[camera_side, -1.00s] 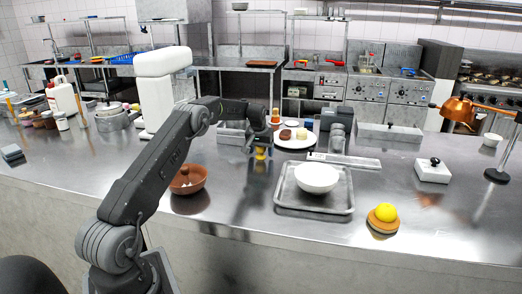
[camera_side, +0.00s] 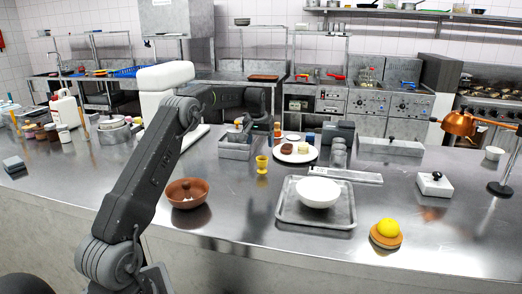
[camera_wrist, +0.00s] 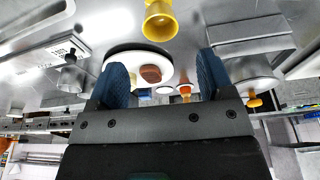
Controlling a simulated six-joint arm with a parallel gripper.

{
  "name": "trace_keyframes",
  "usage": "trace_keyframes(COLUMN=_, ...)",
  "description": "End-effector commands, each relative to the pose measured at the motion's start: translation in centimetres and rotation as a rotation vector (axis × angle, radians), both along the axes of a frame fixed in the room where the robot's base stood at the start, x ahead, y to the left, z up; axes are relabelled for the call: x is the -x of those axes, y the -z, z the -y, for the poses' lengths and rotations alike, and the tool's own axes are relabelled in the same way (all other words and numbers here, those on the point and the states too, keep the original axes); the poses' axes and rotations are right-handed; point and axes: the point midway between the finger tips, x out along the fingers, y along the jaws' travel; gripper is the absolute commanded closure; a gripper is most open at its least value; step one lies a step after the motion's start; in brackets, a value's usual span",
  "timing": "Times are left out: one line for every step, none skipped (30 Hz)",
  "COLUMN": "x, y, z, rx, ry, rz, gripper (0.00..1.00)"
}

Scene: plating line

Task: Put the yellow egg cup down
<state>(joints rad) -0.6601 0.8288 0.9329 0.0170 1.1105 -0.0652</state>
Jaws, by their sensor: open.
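The yellow egg cup (camera_side: 262,164) stands upright on the steel counter, between the brown bowl and the tray. It also shows in the wrist view (camera_wrist: 160,22) at the top, beyond the fingertips and apart from them. My gripper (camera_wrist: 162,68) is open, with two blue fingers and nothing between them. In the side view my gripper (camera_side: 242,124) is small and partly hidden, behind and above the egg cup.
A brown bowl (camera_side: 187,194) is left of the cup. A metal tray (camera_side: 287,212) with a white bowl (camera_side: 318,192) is to the right. A grey container (camera_side: 236,151) and a white plate (camera_side: 296,159) with food stand behind. Counter is bare in front of the cup.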

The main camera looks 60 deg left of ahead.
Motion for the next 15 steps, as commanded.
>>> trace_keyframes(x=0.1, y=-0.4, z=0.1, rx=-0.001, ry=0.001, rz=0.001, gripper=0.26)
trace_keyframes(x=0.1, y=-0.6, z=0.2, rx=0.0, ry=0.002, rz=0.001, gripper=0.26)
trace_keyframes(x=0.1, y=-1.0, z=0.6, rx=-0.002, ry=0.007, rz=0.002, gripper=0.26)
trace_keyframes(x=0.1, y=-1.5, z=1.1, rx=-0.004, ry=0.014, rz=0.005, gripper=0.26)
trace_keyframes(x=0.1, y=-2.0, z=1.7, rx=-0.005, ry=0.022, rz=0.008, gripper=0.26)
trace_keyframes(x=0.2, y=-2.9, z=2.8, rx=-0.008, ry=0.038, rz=0.011, gripper=0.26)
trace_keyframes(x=0.2, y=-3.8, z=3.9, rx=-0.012, ry=0.053, rz=0.016, gripper=0.26)
trace_keyframes(x=0.4, y=-4.7, z=5.1, rx=-0.015, ry=0.07, rz=0.02, gripper=0.26)
trace_keyframes(x=0.7, y=-5.9, z=7.1, rx=-0.02, ry=0.096, rz=0.028, gripper=0.26)
trace_keyframes(x=1.1, y=-6.9, z=8.6, rx=-0.023, ry=0.118, rz=0.034, gripper=0.26)
trace_keyframes(x=1.6, y=-7.8, z=10.3, rx=-0.027, ry=0.141, rz=0.039, gripper=0.26)
trace_keyframes(x=2.4, y=-9.1, z=12.5, rx=-0.031, ry=0.171, rz=0.047, gripper=0.26)
trace_keyframes(x=3.1, y=-9.8, z=14.2, rx=-0.034, ry=0.195, rz=0.054, gripper=0.26)
trace_keyframes(x=3.8, y=-10.6, z=15.8, rx=-0.039, ry=0.217, rz=0.061, gripper=0.26)
trace_keyframes(x=4.9, y=-11.5, z=17.9, rx=-0.042, ry=0.247, rz=0.069, gripper=0.26)
